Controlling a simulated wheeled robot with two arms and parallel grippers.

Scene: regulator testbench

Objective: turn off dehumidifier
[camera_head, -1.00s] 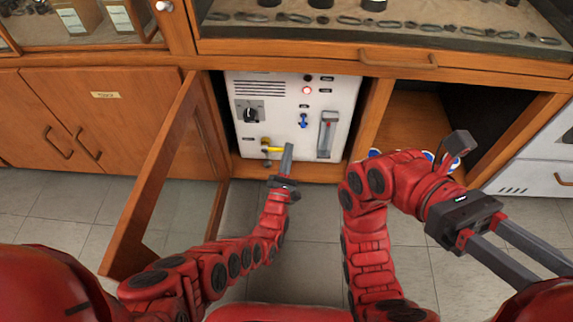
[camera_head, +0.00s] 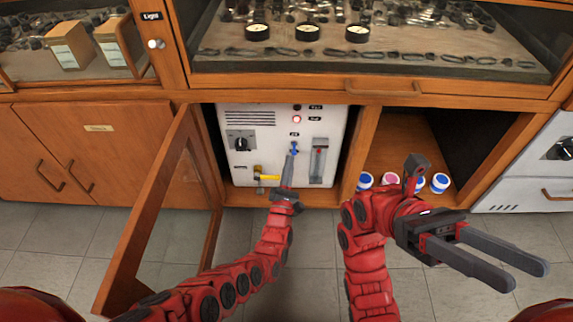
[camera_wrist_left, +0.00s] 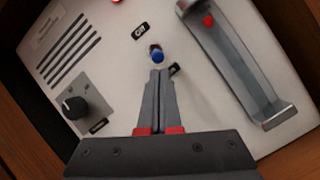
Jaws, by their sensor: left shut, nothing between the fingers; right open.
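The dehumidifier shows as a white panel (camera_head: 262,165) inside the open lower cabinet. It has a black knob (camera_head: 240,143), a lit red lamp (camera_head: 297,119) and a small blue-tipped switch (camera_head: 294,149) under a small label. The left wrist view shows the blue switch (camera_wrist_left: 157,56) just beyond my fingertips. My left gripper (camera_head: 291,158) is shut and empty, its tips at or just below the switch; I cannot tell whether they touch it. The tips also show in the left wrist view (camera_wrist_left: 158,73). My right gripper (camera_head: 530,276) is open and empty, away from the panel at the right.
A yellow-handled valve (camera_head: 268,178) sits low on the panel, and a clear flow tube (camera_head: 318,160) stands right of the switch. The open cabinet door (camera_head: 150,205) swings out left of my left arm. Several blue- and pink-lidded jars (camera_head: 390,180) stand in the right compartment.

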